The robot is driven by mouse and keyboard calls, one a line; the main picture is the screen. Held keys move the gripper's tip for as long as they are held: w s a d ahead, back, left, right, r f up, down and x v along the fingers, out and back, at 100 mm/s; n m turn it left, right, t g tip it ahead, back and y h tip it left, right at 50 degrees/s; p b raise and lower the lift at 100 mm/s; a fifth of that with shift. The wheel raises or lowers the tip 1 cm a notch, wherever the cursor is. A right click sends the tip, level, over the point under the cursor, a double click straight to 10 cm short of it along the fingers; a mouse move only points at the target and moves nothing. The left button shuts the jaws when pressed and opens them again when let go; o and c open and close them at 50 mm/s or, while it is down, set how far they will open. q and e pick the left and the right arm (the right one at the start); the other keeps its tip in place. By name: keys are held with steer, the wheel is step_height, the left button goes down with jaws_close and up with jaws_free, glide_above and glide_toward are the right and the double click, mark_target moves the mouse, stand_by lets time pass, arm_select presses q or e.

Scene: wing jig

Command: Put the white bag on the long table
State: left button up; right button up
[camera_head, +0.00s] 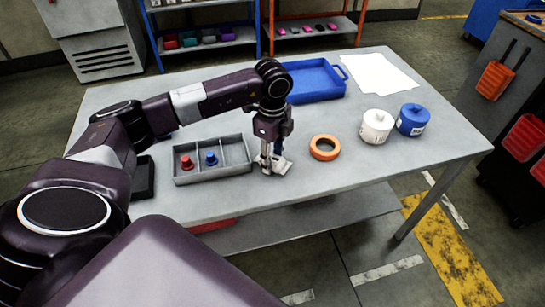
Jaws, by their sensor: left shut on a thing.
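My left gripper (272,166) points down over the front middle of the long grey table (340,178). It is shut on a small white thing, which I take to be the white bag (283,163). The fingers hide part of the bag. The bag is low at the tabletop, between the grey divided tray and the orange ring. I cannot tell whether it touches the surface. My right gripper is not in view.
The grey tray (213,179) holds a red and a blue knobbed piece. An orange ring (324,148), a white canister (376,126), a blue canister (412,119), a blue tray (314,81) and white sheets (379,74) are on the table. The right front is bare.

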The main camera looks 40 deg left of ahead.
mark_target(273, 158)
arm_select(q)
steer(key=shift+f, duration=0.2)
steer(key=o, duration=1.2)
steer(key=shift+c, duration=0.2)
steer(key=shift+r, duration=0.2)
step_height(273, 158, up, 12)
steer(key=b, duration=0.1)
